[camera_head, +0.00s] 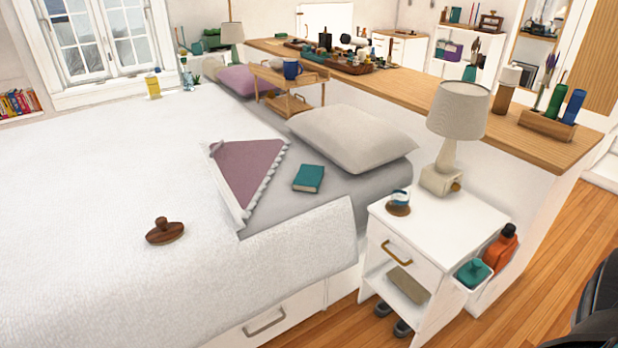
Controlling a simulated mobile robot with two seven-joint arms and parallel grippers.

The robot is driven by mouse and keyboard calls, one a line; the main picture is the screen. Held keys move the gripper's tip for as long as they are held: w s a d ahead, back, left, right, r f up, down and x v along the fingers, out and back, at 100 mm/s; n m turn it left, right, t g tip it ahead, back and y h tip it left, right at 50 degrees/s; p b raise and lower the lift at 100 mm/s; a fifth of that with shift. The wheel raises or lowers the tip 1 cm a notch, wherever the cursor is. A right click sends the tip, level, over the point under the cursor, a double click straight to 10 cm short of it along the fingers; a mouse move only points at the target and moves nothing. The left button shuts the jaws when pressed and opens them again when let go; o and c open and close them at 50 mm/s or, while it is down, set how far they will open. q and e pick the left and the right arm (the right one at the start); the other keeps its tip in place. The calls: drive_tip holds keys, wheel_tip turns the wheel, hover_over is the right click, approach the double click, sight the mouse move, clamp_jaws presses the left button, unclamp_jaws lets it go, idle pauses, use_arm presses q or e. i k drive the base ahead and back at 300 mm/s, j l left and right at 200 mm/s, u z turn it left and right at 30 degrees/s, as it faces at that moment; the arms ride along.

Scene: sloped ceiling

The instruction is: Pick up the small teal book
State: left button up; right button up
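The small teal book (308,178) lies flat and closed on the grey sheet of the bed. It is right of the folded purple blanket corner with a tasselled edge (245,172) and in front of a light grey pillow (350,137). Nothing covers the book. Neither of my grippers shows clearly in the head view. A dark shape at the lower right edge looks like part of my arm, but no fingertips show there.
A white nightstand (432,232) with a lamp (457,115) stands right of the bed. A wooden tray table (288,88) stands by the pillows. A brown wooden object (165,231) lies on the white bedspread. Open wooden floor (535,270) lies at right.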

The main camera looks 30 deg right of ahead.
sight(308, 179)
drive_tip(key=i+l+u, duration=0.2)
drive_tip(key=i+l, duration=0.2)
drive_tip(key=l, duration=0.25)
drive_tip(key=i+l+u, duration=0.1)
drive_tip(key=l, duration=0.25)
drive_tip(key=i, duration=0.05)
